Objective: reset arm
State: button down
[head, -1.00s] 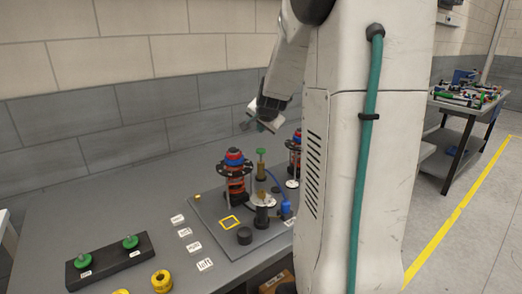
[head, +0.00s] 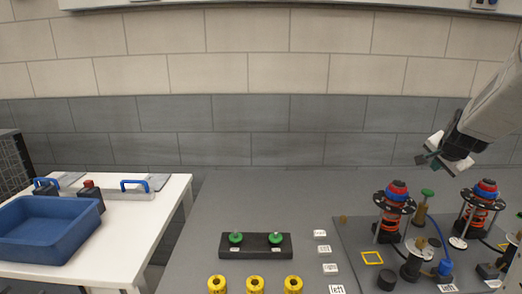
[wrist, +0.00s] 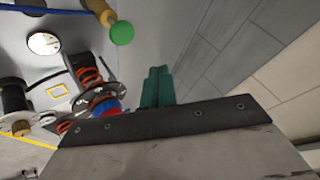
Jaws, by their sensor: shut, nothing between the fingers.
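My gripper (head: 434,160) is at the upper right of the head view, raised above the chassis fixture plate (head: 349,235). In the wrist view its green fingers (wrist: 157,87) are together with nothing between them. Below it on the plate stand two spring assemblies, the left one (head: 391,212) and the right one (head: 478,208), each with a red and blue top. A green-topped post (head: 427,194) stands between them. In the wrist view the green knob (wrist: 122,33) and a red-orange spring assembly (wrist: 95,92) are beside the fingers and apart from them.
A black block with green knobs (head: 256,252) and several yellow rings (head: 255,284) are on the grey table. White label tiles (head: 324,249) lie beside the plate. A blue bin (head: 45,232) stands on the white table at left. The rear middle of the grey table is clear.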

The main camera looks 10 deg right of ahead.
jog(key=s+a+f+n+g+y, duration=0.1)
jog(key=s+a+n, duration=0.1)
jog(key=a, duration=0.3)
jog(key=s+a+f+n+g+y, duration=0.1)
jog(key=s+a+n+y, duration=0.1)
jog(key=a, duration=0.3)
jog(key=s+a+f+n+g+y, duration=0.1)
jog(key=s+a+f+n, duration=0.1)
jog(key=s+a, duration=0.2)
jog(key=shift+a+f+g, duration=0.1)
jog(key=shift+a+g, duration=0.2)
jog(key=shift+a, duration=0.3)
jog(key=s+a+r+n+g, duration=0.1)
jog(key=s+a+n, duration=0.4)
jog(key=s+a, duration=0.3)
jog(key=s+a+r+n+g+y, duration=0.1)
jog(key=s+a+r+n, duration=0.1)
jog(key=s+a+n, duration=0.3)
jog(key=s+a, duration=0.4)
jog(key=a, duration=0.5)
jog(key=shift+s+a+r+n+y, duration=0.15)
jog(key=shift+s+a+n+y, duration=0.05)
jog(key=shift+a+n+y, duration=0.15)
